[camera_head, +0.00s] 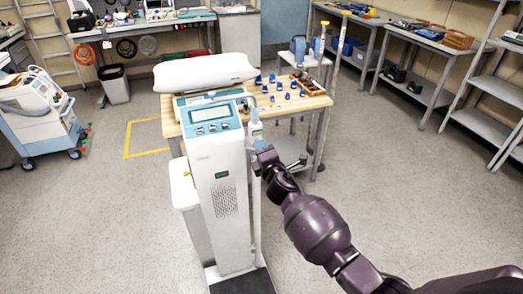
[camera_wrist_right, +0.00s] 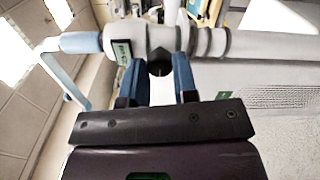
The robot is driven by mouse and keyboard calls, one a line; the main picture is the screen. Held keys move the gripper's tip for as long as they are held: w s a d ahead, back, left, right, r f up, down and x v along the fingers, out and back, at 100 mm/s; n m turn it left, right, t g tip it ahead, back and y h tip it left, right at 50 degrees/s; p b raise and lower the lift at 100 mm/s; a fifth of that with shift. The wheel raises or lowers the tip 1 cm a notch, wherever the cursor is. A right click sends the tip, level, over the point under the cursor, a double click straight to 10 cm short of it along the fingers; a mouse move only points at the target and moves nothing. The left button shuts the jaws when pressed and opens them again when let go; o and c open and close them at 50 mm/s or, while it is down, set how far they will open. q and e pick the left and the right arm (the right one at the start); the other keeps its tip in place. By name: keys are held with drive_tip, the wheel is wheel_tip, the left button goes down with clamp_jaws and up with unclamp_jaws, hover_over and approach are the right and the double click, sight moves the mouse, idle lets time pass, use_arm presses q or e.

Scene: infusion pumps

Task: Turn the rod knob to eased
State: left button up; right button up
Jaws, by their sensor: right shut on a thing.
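A tall white and light blue pump unit (camera_head: 215,165) stands upright in the middle of the head view, with a grey rod (camera_head: 255,220) along its right side. My right gripper (camera_head: 262,148) reaches the rod's upper part from the right. In the right wrist view, the rod's fitting (camera_wrist_right: 150,35) lies across the picture, with a small dark label (camera_wrist_right: 122,51). Two blue fingertips close on either side of a dark knob (camera_wrist_right: 160,68) below the fitting. The fingers partly hide the knob, and its setting cannot be read. My left gripper is not in view.
A wooden table (camera_head: 300,106) with several blue parts and a white roll (camera_head: 205,71) stands just behind the unit. A blue and white cart (camera_head: 40,115) is at the left. Shelves and benches line the right and back. The floor at the front left is clear.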

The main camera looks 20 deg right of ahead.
idle(0.3)
drive_tip(key=o, duration=0.9)
drive_tip(key=shift+o, duration=0.2)
drive_tip(key=shift+s, duration=0.15)
drive_tip(key=s, duration=1)
drive_tip(key=shift+s+d+p, duration=0.15)
drive_tip(key=shift+s+p, duration=0.15)
